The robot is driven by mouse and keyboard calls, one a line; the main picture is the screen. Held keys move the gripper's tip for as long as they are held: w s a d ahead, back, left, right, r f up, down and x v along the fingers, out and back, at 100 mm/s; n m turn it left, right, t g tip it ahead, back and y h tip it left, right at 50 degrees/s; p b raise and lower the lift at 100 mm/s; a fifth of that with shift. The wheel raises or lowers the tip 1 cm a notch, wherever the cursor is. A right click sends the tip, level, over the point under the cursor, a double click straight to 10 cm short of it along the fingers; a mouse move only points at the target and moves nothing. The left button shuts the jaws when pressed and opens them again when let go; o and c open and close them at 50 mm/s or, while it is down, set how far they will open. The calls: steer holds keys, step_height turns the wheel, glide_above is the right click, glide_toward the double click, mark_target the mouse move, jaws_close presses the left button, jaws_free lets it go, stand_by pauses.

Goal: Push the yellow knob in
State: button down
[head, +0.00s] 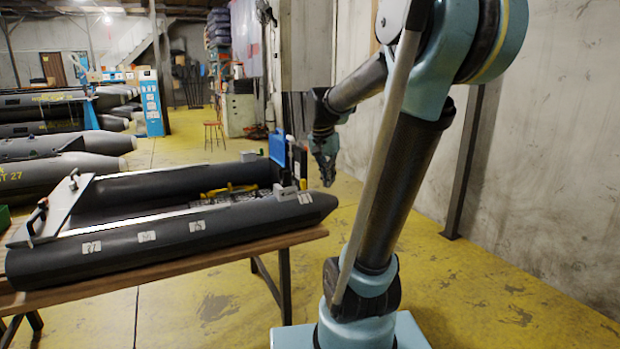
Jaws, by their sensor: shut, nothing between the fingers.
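No yellow knob can be made out for certain. A yellow part with a long, handle-like shape (229,190) lies inside the grey inflatable boat (165,247), near its right end; I cannot tell whether the knob is on it. The boat rests on a wooden table (190,265). My gripper (328,182) points down in the air, just beyond the boat's right tip in the picture. It is shut and empty, apart from the boat as far as I can see.
A blue case (277,147) and a dark bottle-like object (298,163) stand at the boat's right end. A small grey box (285,193) sits on the near tube. A concrete wall (560,150) rises at right. More boats (60,170) lie at left. Yellow floor (480,285) is clear.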

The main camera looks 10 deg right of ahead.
steer(key=w+a+r+m+h, duration=0.2)
steer(key=w+m, duration=0.5)
steer(key=w, duration=1.6)
steer(key=x, duration=1)
steer(key=shift+s+d, duration=0.1)
steer(key=shift+s, duration=0.15)
steer(key=a, duration=0.1)
steer(key=s+a, duration=0.1)
steer(key=shift+a+r, duration=0.2)
steer(key=shift+a, duration=0.1)
steer(key=shift+s+a, duration=0.15)
steer(key=shift+a, duration=0.55)
steer(key=shift+s+a, duration=0.2)
steer(key=shift+a, duration=0.4)
steer(key=shift+s+a, duration=0.2)
steer(key=shift+a, duration=0.4)
steer(key=shift+d, duration=0.1)
